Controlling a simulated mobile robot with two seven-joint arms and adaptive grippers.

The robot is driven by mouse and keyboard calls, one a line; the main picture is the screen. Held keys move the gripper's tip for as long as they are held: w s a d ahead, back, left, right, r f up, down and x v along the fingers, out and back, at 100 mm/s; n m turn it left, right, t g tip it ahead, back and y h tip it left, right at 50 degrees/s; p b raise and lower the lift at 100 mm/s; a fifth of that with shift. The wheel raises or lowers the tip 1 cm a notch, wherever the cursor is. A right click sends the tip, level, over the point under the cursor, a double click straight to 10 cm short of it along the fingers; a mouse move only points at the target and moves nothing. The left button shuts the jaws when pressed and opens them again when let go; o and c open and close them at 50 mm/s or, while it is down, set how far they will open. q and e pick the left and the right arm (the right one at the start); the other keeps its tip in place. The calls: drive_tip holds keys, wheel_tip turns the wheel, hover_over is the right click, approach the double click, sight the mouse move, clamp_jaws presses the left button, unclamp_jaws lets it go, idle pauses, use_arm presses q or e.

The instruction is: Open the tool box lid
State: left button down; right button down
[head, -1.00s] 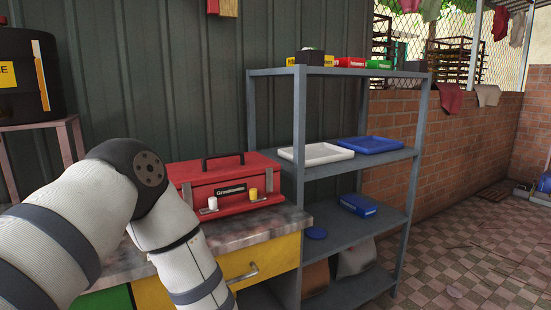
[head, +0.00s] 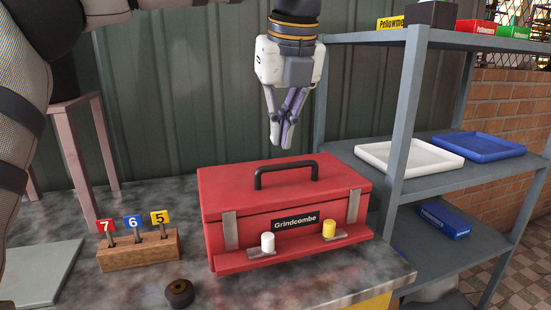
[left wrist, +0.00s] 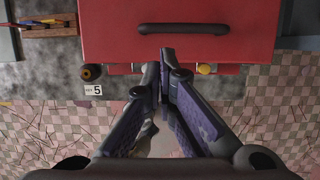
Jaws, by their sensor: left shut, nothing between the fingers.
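The red tool box (head: 275,200) stands on the worktop with its lid down. It has a black handle (head: 286,172) on top, a "Grindcombe" label and two grey latches on the front. A white knob (head: 267,243) and a yellow knob (head: 328,230) sit at its front ledge. My left gripper (head: 284,142) hangs above the box, apart from it, pointing down, shut and empty. In the left wrist view the shut fingertips (left wrist: 166,52) show over the front part of the red lid (left wrist: 110,35), with the handle (left wrist: 183,29) beyond. My right gripper is not in view.
A wooden block (head: 140,252) with numbered tags and a dark round piece (head: 179,292) are left of the box. A grey shelf rack (head: 403,120) stands close on the right, holding a white tray (head: 408,160) and a blue tray (head: 482,146). A corrugated wall is behind.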

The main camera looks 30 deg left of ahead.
use_arm(q)
hover_over(272, 191)
drive_tip(key=s+d, duration=0.1)
drive_tip(key=d, duration=0.1)
drive_tip(key=f, duration=0.8)
drive_tip(key=shift+s+a, duration=0.2)
drive_tip(key=shift+a, duration=0.05)
drive_tip(key=shift+w+a+f, duration=0.15)
drive_tip(key=shift+f, duration=0.4)
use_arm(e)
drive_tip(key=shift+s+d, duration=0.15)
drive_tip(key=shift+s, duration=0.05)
use_arm(q)
drive_tip(key=shift+w+a, duration=0.1)
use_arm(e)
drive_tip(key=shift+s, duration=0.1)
